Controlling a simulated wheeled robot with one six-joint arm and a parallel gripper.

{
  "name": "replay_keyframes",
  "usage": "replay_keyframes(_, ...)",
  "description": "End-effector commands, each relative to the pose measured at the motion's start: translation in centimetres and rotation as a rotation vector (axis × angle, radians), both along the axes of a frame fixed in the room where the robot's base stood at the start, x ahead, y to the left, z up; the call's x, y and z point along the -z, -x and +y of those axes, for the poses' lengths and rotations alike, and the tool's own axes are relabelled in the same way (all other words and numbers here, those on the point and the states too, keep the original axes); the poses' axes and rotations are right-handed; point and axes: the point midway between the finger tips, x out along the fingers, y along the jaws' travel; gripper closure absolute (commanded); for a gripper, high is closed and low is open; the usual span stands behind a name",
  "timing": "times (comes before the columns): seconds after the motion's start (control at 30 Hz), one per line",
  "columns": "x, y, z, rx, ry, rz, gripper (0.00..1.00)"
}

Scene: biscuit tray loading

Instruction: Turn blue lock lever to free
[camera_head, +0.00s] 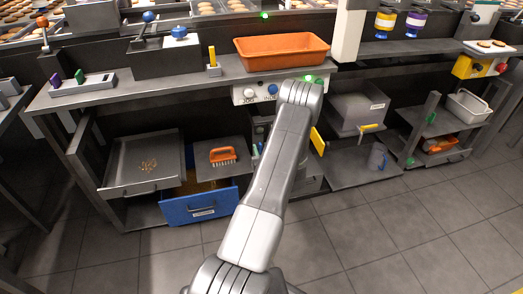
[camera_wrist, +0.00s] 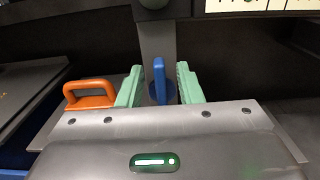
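The blue lock lever (camera_wrist: 159,78) stands upright in the middle of the wrist view, on a blue round base in front of a grey post (camera_wrist: 158,40). My gripper (camera_wrist: 160,70) has two pale green fingers, one on each side of the lever. Dark gaps show between the lever and both fingers, so the gripper is open around it and not clamped. In the head view my arm covers the lever and most of the gripper.
An orange tray (camera_head: 282,50) sits on the counter above. Floor at right is clear.

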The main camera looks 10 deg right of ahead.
Motion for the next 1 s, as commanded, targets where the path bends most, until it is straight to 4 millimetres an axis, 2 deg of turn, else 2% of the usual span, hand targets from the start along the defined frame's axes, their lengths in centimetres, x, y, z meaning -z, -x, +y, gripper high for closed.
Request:
replay_keyframes(0.13,-0.01,0.02,-0.01,0.0,0.0,0.0,0.69)
replay_keyframes(0.3,0.0,0.04,-0.01,0.0,0.0,0.0,1.0)
replay_keyframes(0.67,0.08,0.06,-0.13,0.0,-0.031,0.001,1.0)
replay_keyframes(1.0,0.31,0.03,-0.9,0.0,-0.242,0.008,1.0)
